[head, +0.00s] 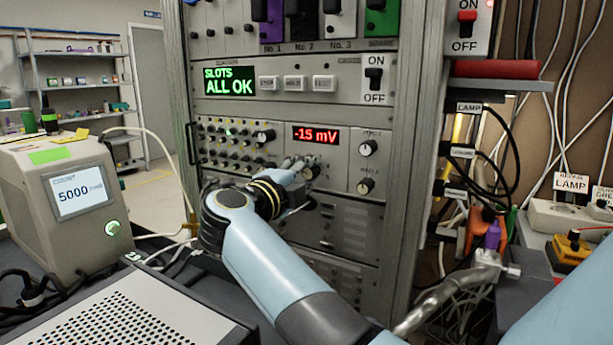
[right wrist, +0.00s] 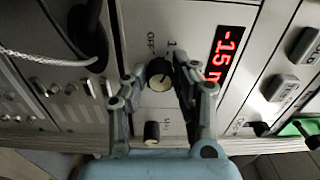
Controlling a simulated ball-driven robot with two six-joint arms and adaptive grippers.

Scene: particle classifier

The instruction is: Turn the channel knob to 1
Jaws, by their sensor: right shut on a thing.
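The channel knob (right wrist: 159,75) is a small dark round knob with a pale face, on the grey panel beside the red mV display. In the right wrist view the labels OFF and 1 stand by it. My right gripper (right wrist: 157,78) has its fingers on both sides of this knob and is shut on it. I cannot tell exactly where the pointer stands. In the head view my right gripper (head: 298,168) is at the panel just under the display (head: 316,136), and its fingers hide the knob. My left gripper is not in view.
A second dark knob (right wrist: 152,132) sits close by the gripped one in the right wrist view. Two more knobs (head: 368,148) are right of the display. A block of small jacks (head: 235,140) lies to the left. The rack's right post (head: 415,150) borders the panel.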

